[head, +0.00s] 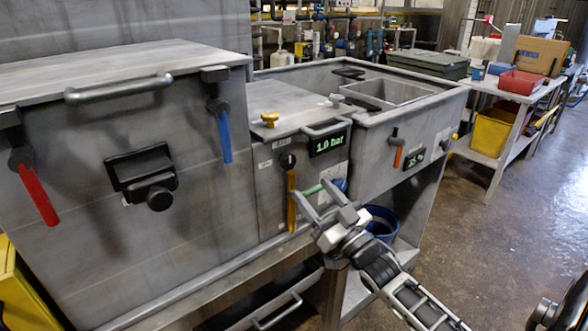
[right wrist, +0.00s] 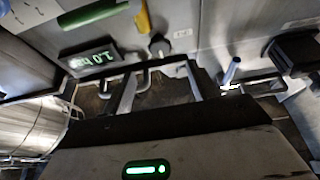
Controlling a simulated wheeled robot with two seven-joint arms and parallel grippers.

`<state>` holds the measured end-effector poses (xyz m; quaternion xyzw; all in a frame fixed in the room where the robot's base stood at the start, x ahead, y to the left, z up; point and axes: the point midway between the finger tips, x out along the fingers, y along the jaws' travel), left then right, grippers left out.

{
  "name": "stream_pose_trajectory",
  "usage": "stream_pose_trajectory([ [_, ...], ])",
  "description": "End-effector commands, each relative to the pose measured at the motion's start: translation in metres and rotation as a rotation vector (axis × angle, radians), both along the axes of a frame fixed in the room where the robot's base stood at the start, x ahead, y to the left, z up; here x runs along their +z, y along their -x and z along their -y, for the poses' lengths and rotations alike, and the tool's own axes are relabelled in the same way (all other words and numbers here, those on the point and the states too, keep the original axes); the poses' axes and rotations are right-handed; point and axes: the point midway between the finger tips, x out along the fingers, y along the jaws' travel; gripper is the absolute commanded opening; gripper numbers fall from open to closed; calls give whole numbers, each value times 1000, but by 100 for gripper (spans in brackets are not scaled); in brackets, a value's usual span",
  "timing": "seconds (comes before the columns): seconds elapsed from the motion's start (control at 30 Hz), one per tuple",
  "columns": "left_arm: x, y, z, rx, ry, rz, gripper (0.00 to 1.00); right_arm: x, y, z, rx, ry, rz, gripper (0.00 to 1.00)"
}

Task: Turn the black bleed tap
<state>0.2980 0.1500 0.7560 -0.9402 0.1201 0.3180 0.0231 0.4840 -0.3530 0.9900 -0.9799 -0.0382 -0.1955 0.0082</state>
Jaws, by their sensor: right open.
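A small black tap (head: 287,160) sits on the front of the middle grey panel, just above a hanging yellow lever (head: 291,205). I cannot read its label. The black tap also shows in the right wrist view (right wrist: 160,45), beyond the fingertips. My right gripper (head: 312,198) is open and empty, its two fingers pointing toward the panel, below and to the right of the tap. It is apart from the tap. A green lever (head: 312,190) shows close to the fingertips; whether they touch is unclear. My left gripper is not in view.
A display reading 1.0 bar (head: 329,143) is right of the tap. A blue lever (head: 224,136), a red lever (head: 38,194) and a black latch (head: 142,172) are on the left box. A blue bucket (head: 382,220) stands below.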

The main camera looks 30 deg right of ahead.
Motion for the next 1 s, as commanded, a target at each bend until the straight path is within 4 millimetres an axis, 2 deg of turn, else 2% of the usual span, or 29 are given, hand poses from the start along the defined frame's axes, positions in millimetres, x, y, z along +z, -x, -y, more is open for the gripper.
stream_pose_trajectory([
  [0.03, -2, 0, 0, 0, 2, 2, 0, 5, -12, -1, 1, 1, 6, 59],
  [0.2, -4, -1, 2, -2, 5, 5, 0, 17, -43, -4, 1, 2, 3, 59],
  [0.4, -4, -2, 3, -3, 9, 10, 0, 27, -66, -6, 0, 2, 0, 59],
  [0.8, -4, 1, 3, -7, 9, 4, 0, 30, -74, -6, 1, 1, -2, 59],
  [0.83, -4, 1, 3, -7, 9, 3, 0, 30, -74, -6, 1, 1, -2, 56],
  [0.97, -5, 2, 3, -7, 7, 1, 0, 30, -74, -6, 1, 1, -2, 20],
  [1.0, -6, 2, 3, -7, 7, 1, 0, 30, -74, -6, 1, 1, -2, 15],
])
